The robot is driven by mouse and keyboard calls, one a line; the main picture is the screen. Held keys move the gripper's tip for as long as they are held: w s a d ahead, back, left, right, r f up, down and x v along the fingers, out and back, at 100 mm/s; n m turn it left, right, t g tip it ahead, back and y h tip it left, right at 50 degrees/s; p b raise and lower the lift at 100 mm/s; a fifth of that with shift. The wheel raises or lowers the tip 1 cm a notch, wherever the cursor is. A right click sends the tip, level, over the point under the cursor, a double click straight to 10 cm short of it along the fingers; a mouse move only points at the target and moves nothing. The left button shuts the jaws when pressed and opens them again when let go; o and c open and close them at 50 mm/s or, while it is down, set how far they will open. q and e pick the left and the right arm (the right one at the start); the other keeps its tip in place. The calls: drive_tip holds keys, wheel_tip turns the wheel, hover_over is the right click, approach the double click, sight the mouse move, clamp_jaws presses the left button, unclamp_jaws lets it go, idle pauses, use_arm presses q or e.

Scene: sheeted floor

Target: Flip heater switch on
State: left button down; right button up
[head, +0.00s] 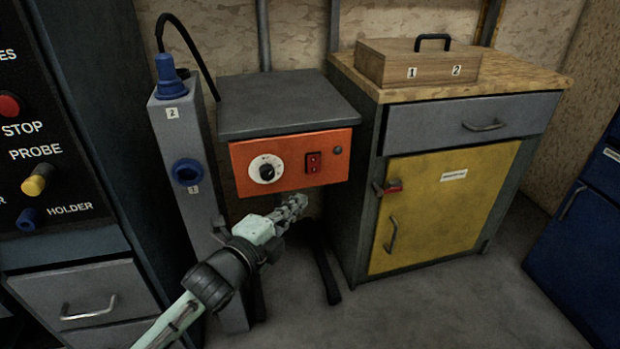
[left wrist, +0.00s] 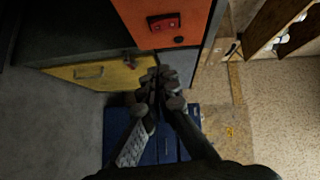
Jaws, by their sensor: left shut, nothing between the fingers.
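The heater is a dark grey box (head: 285,100) with an orange front panel (head: 290,175). The panel carries a round dial (head: 266,170), a red rocker switch (head: 313,162) and a small dark button (head: 338,150). Whether the switch is on or off is too small to tell. My left gripper (head: 301,200) is shut and empty, just below and slightly left of the switch in the head view, not visibly touching it. In the left wrist view, the closed fingers (left wrist: 160,78) point toward the orange panel (left wrist: 155,42), with the red switch (left wrist: 164,22) above them. My right gripper is not in view.
A grey post (head: 180,140) with blue sockets stands left of the heater. A wood-topped cabinet with a yellow door (head: 445,205) and red latch (head: 392,187) stands close at the right, carrying a wooden box (head: 410,65). The floor (head: 440,300) in front is clear.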

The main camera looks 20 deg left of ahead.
use_arm(q)
approach(317, 171)
drive_tip(key=w+d, duration=0.3)
drive_tip(key=d, duration=0.1)
drive_tip(key=shift+w+a+f, duration=0.15)
drive_tip(key=shift+w+a, duration=0.45)
drive_tip(key=shift+w, duration=0.15)
drive_tip(key=shift+w+a+f, duration=0.15)
drive_tip(key=shift+w+a, duration=0.45)
drive_tip(key=shift+w, duration=0.15)
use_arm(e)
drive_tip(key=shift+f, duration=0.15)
use_arm(q)
drive_tip(key=shift+f, duration=0.1)
drive_tip(key=shift+w+a+b, duration=0.2)
drive_tip(key=shift+w+b, duration=0.05)
drive_tip(key=shift+b, duration=0.25)
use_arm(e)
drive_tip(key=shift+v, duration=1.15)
use_arm(q)
drive_tip(key=shift+s, duration=0.1)
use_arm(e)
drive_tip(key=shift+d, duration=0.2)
